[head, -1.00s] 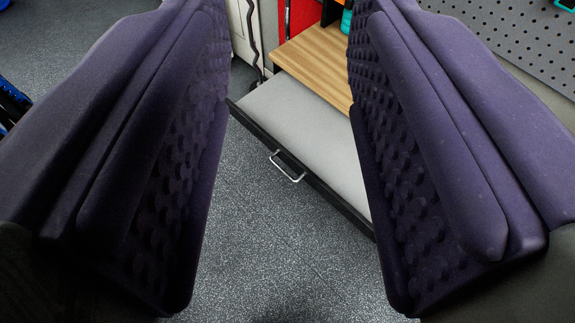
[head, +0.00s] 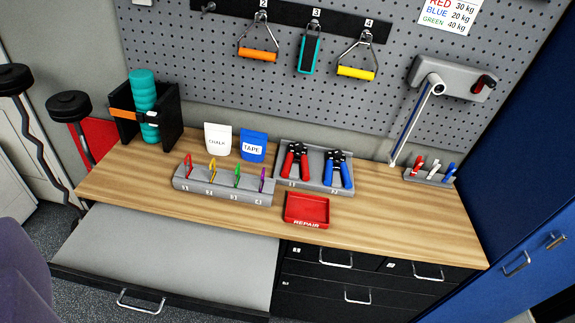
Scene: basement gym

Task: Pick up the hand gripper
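Two hand grippers stand side by side in a grey two-slot holder (head: 315,188) on the wooden bench. The left one has red handles (head: 289,161) and the right one has blue handles (head: 345,174). Both have dark tops.
On the bench (head: 400,220) stand a clip rack (head: 225,187), a red repair tray (head: 306,209), chalk (head: 217,140) and tape (head: 253,146) pouches, a teal roller (head: 143,95) and a pen holder (head: 430,176). An open drawer (head: 170,250) juts out front left. Handles hang above on pegboard.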

